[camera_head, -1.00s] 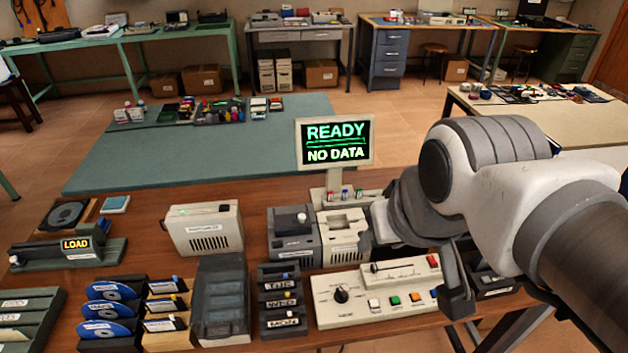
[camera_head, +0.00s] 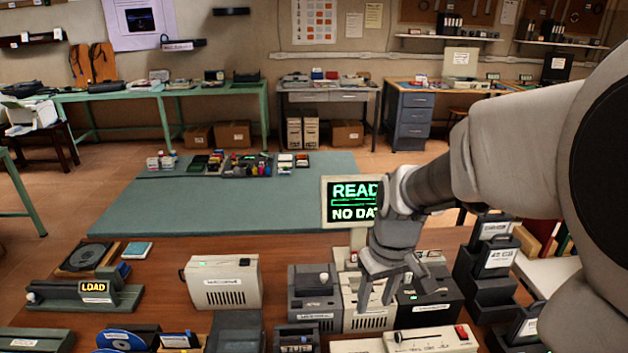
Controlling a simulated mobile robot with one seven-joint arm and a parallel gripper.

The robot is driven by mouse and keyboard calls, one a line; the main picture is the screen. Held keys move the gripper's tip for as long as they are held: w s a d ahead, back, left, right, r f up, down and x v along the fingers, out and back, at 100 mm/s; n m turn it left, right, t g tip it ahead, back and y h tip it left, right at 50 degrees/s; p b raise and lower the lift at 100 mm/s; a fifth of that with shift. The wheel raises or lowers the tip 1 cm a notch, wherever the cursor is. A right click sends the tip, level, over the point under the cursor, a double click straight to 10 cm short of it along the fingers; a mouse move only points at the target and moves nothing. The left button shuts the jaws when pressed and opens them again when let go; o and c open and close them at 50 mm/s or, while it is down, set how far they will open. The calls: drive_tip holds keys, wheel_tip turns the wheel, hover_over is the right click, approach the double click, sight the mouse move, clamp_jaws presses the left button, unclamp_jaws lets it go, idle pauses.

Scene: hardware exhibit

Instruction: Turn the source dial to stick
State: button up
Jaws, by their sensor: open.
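The cream control panel (camera_head: 432,342) is at the bottom edge, cut off by the frame. A slider knob (camera_head: 398,337) and a red button (camera_head: 460,332) show on its back part. The panel's black rotary dial, seen in the earlier picture, is below the frame now. My gripper (camera_head: 375,298) is open and empty, fingers pointing down. It appears in front of the cream box (camera_head: 366,322) behind the panel, above and beyond the panel. I cannot tell its exact height.
A grey box with a white knob (camera_head: 314,302) and a dark box with a green light (camera_head: 428,306) flank the cream box. Black labelled holders (camera_head: 490,275) stand at right. A cream unit (camera_head: 222,283) and a LOAD device (camera_head: 85,294) stand at left, with bare wood between.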

drive_tip(key=shift+n+g, duration=0.5)
drive_tip(key=f, duration=0.7)
drive_tip(key=w+f+b, duration=0.1)
drive_tip(key=f, duration=0.7)
drive_tip(key=w+f+b, duration=0.1)
drive_tip(key=f, duration=0.7)
drive_tip(key=shift+w+d+f, duration=0.15)
drive_tip(key=shift+w+d, duration=0.05)
clamp_jaws()
